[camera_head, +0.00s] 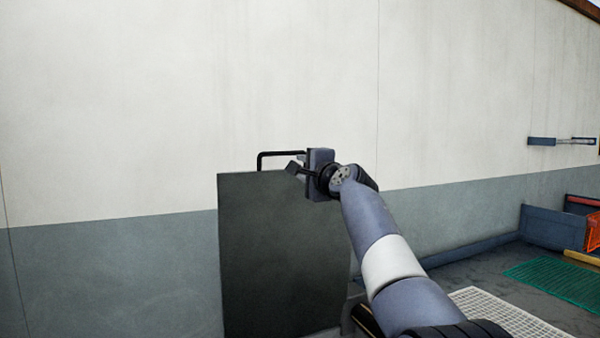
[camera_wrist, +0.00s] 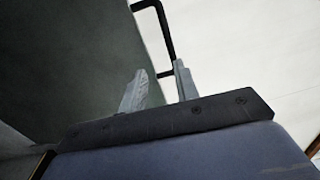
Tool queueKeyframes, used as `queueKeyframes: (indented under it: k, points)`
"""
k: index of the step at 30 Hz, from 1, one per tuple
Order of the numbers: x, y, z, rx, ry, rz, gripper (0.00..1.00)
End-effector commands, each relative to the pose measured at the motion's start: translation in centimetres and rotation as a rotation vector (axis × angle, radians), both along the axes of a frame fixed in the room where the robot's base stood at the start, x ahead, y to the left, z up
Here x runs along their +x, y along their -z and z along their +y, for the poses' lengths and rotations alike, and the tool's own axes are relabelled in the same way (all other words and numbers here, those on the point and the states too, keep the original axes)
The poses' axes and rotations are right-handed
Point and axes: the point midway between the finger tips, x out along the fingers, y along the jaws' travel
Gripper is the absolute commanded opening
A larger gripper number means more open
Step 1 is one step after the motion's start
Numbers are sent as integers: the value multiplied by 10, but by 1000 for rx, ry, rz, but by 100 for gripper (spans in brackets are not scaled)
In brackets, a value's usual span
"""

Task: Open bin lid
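The bin lid (camera_head: 270,250) is a dark grey-green flat panel, standing steeply upright in front of the wall in the head view. It fills the upper left of the wrist view (camera_wrist: 70,55). A black bar handle (camera_head: 278,153) runs along its top edge; the handle also shows in the wrist view (camera_wrist: 166,32). My gripper (camera_head: 294,167) is at the lid's top right, beside the handle's right end. The bin's body is mostly hidden.
A white and grey wall (camera_head: 120,110) stands close behind the lid. To the right are a white grid (camera_head: 510,315), a green mat (camera_head: 560,283), a blue box (camera_head: 548,228) and an orange crate (camera_head: 593,232). A blue-grey bracket (camera_head: 543,141) juts from the wall.

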Motion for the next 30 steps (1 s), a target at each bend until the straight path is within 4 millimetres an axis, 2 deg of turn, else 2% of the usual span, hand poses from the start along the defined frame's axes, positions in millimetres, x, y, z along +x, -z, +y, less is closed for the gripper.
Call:
queueKeyframes:
  k: [6,13,19,30]
  points:
    - [-37,5,-16,0,2,-1,30]
    - [-65,6,-28,0,2,-1,30]
    - [-74,6,-31,0,0,1,30]
    - [-73,5,-31,0,0,1,30]
